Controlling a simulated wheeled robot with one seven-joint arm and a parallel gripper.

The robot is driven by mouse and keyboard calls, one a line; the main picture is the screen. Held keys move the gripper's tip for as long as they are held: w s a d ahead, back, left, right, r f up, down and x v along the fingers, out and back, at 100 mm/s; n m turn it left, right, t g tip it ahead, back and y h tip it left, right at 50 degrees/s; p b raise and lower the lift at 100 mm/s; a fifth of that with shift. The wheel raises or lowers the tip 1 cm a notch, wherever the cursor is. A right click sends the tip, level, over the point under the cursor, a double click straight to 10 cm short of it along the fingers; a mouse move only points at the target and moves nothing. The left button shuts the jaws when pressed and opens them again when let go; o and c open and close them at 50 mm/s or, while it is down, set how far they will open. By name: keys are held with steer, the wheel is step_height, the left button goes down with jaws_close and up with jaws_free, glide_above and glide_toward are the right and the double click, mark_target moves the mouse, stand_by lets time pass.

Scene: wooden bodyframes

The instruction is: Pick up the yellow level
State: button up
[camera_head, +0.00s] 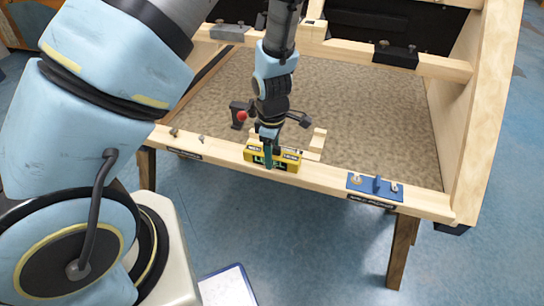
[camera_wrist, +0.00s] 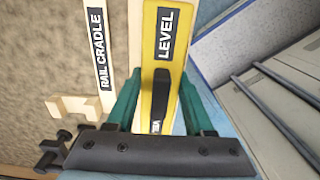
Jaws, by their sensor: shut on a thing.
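The yellow level (camera_head: 285,163) is a short bar with black-and-white labels, at the front rail of the wooden frame in the head view. In the wrist view the level (camera_wrist: 164,80) runs away from me between my green fingers, with the word LEVEL on its top. My gripper (camera_head: 269,158) points down onto the level, and it also shows in the wrist view (camera_wrist: 157,108). Its fingers are shut on the level from both sides. Whether the level touches the rail beneath it, I cannot tell.
A pale wooden cradle (camera_head: 316,143) labelled RAIL CRADLE stands close behind the level. A black clamp with a red knob (camera_head: 241,115) is to the left. A blue holder (camera_head: 375,186) sits on the front rail at right. A clipboard (camera_head: 228,287) lies below, in front.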

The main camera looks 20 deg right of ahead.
jaws_close()
steer(key=shift+r, duration=0.1)
